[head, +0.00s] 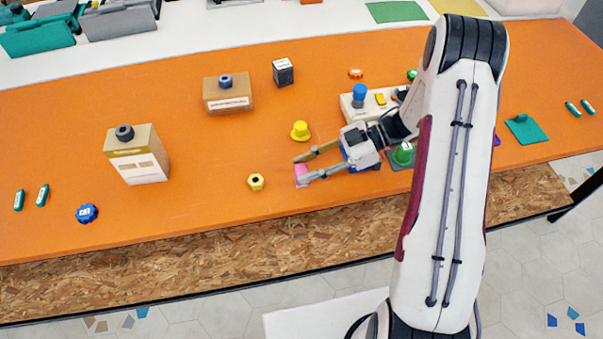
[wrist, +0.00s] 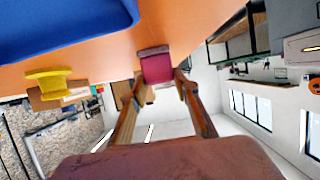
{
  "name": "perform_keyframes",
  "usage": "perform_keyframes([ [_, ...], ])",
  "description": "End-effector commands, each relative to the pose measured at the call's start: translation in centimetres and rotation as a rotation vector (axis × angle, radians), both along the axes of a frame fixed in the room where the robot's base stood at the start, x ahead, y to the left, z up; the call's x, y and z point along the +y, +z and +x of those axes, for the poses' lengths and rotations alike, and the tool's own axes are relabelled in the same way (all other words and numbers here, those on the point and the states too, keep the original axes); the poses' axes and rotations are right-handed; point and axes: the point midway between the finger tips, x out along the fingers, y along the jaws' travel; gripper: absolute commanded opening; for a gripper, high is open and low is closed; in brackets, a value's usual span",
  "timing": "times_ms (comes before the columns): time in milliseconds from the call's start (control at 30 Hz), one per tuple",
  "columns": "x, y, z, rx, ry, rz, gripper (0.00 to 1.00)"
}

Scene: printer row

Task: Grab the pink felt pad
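The pink felt pad (head: 301,173) lies on the orange table near its front edge in the head view. It also shows in the wrist view, where the pad (wrist: 156,66) looks dark pink with a narrower part toward my fingers. My gripper (head: 299,170) reaches in low from the right, its two fingers apart, one on the far side and one on the near side of the pad. In the wrist view the fingertips (wrist: 160,82) stand on both sides of the pad's near part. I cannot tell whether either finger touches it.
A control box (head: 357,112) with a blue knob is behind right. Cardboard boxes (head: 139,168) stand farther left. The table between them is clear.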

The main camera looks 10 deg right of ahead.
Motion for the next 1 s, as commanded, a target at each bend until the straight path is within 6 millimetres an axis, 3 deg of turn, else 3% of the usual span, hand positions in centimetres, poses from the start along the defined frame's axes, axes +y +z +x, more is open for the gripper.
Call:
perform_keyframes([
  [567,0.0,0.7,0.0,-0.001,0.000,0.000,0.09],
  [1000,0.0,5.2,0.0,-0.003,0.000,0.000,0.09],
])
